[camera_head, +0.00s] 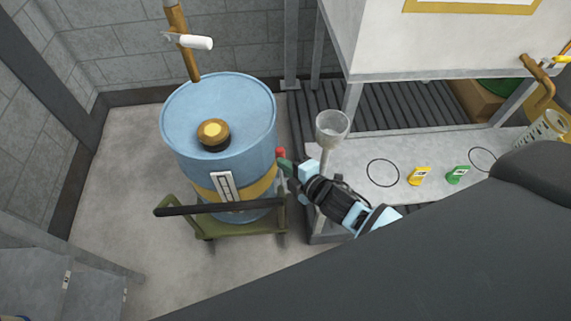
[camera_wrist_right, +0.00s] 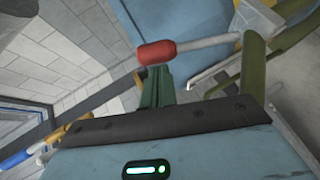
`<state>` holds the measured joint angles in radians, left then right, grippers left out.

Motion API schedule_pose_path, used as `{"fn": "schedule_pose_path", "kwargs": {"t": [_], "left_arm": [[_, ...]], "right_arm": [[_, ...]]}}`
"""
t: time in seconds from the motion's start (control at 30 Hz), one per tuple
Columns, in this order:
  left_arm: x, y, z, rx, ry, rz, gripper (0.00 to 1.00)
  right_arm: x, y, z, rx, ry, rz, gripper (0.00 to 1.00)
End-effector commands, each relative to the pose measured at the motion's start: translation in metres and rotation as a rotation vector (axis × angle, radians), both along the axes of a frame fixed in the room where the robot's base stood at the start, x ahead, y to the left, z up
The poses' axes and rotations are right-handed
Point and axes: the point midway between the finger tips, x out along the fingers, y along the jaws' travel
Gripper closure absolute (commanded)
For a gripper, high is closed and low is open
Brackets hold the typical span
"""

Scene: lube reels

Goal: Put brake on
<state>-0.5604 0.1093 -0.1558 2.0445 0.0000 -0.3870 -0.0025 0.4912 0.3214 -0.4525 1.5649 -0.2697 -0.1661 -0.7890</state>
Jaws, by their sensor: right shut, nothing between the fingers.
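A blue drum (camera_head: 218,110) with a yellow band stands on a green cart (camera_head: 240,227) with a dark push bar (camera_head: 215,208). A lever with a red knob (camera_head: 281,153) shows at the drum's right side; I take it for the brake lever. In the right wrist view the red knob (camera_wrist_right: 157,52) sits on a grey rod (camera_wrist_right: 205,42) just beyond my fingertips. My right gripper (camera_head: 284,164) is shut and empty, its green fingers (camera_wrist_right: 156,90) right by the knob. I cannot tell if they touch. My left gripper is not in view.
A grey funnel (camera_head: 332,127) stands just right of my right gripper. A grey bench (camera_head: 405,158) holds yellow (camera_head: 419,176) and green (camera_head: 457,175) tags. A brown pipe with a white-handled valve (camera_head: 193,41) rises behind the drum. Floor left of the cart is clear.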

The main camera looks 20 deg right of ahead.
Motion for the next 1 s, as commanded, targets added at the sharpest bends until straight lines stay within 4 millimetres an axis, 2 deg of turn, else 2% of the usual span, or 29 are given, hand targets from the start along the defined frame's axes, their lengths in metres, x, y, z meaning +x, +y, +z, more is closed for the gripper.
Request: {"fn": "schedule_pose_path", "kwargs": {"t": [0.17, 0.43, 0.77, 1.0], "left_arm": [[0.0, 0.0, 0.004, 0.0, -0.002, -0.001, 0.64], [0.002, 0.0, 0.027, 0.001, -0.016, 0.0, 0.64], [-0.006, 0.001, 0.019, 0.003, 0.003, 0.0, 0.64], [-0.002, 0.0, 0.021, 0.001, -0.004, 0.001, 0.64]], "right_arm": [[0.002, 0.0, 0.002, 0.002, 0.009, 0.001, 1.0], [0.015, -0.004, 0.007, 0.023, 0.087, 0.0, 1.0], [0.019, -0.006, -0.001, 0.027, 0.096, -0.001, 1.0], [0.018, -0.006, -0.001, 0.026, 0.096, 0.0, 1.0]]}}
